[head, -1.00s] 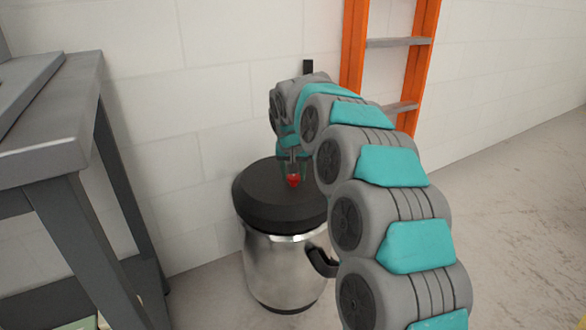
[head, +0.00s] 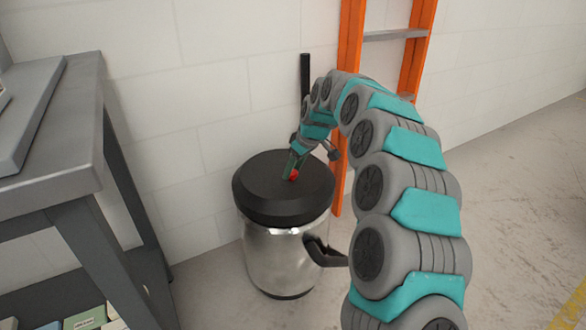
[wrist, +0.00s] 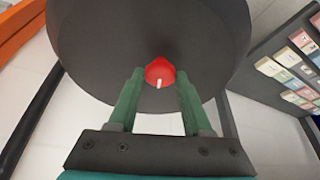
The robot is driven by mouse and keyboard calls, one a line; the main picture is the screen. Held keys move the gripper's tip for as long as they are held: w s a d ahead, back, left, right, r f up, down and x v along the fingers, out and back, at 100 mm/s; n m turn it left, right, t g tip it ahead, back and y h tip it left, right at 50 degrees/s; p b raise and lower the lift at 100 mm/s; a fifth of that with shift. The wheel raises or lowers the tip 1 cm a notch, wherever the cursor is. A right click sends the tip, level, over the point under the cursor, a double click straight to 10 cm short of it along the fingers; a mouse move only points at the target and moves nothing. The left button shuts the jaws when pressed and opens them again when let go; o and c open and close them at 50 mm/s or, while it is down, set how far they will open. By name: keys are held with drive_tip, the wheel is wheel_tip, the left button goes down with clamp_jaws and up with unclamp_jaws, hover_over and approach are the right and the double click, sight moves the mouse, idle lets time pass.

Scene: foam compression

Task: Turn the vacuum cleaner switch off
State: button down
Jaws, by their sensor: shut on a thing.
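The vacuum cleaner (head: 279,262) is a shiny metal canister with a black round lid (head: 262,195). Its red switch (head: 294,176) sits on top of the lid and also shows in the wrist view (wrist: 159,69), with a small white mark on it. My gripper (head: 293,171) comes down at a slant from the upper right. In the wrist view its two green fingers (wrist: 160,80) are on either side of the red switch, shut on it. The fingers partly hide the switch in the head view.
A grey metal table (head: 60,180) stands at the left, with several small boxes (head: 92,318) low beneath it. An orange ladder (head: 350,50) leans at the white wall behind my arm. A dark handle or hose (head: 322,250) sticks out at the vacuum's right. Floor at the right is clear.

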drive_tip(key=shift+w+f+n+g, duration=0.1)
drive_tip(key=shift+n+g, duration=0.2)
drive_tip(key=shift+n, duration=0.5)
drive_tip(key=shift+d+n+g+y+b, duration=0.15)
drive_tip(key=shift+n+g+b, duration=0.2)
drive_tip(key=shift+n, duration=0.4)
drive_tip(key=shift+a+n+g+y+b, duration=0.2)
drive_tip(key=shift+n+b, duration=0.25)
drive_tip(key=shift+n, duration=0.3)
drive_tip(key=shift+c, duration=1.8)
unclamp_jaws()
drive_tip(key=shift+r, duration=0.2)
drive_tip(key=v, duration=0.7)
drive_tip(key=shift+d+r, duration=0.25)
drive_tip(key=shift+r, duration=0.05)
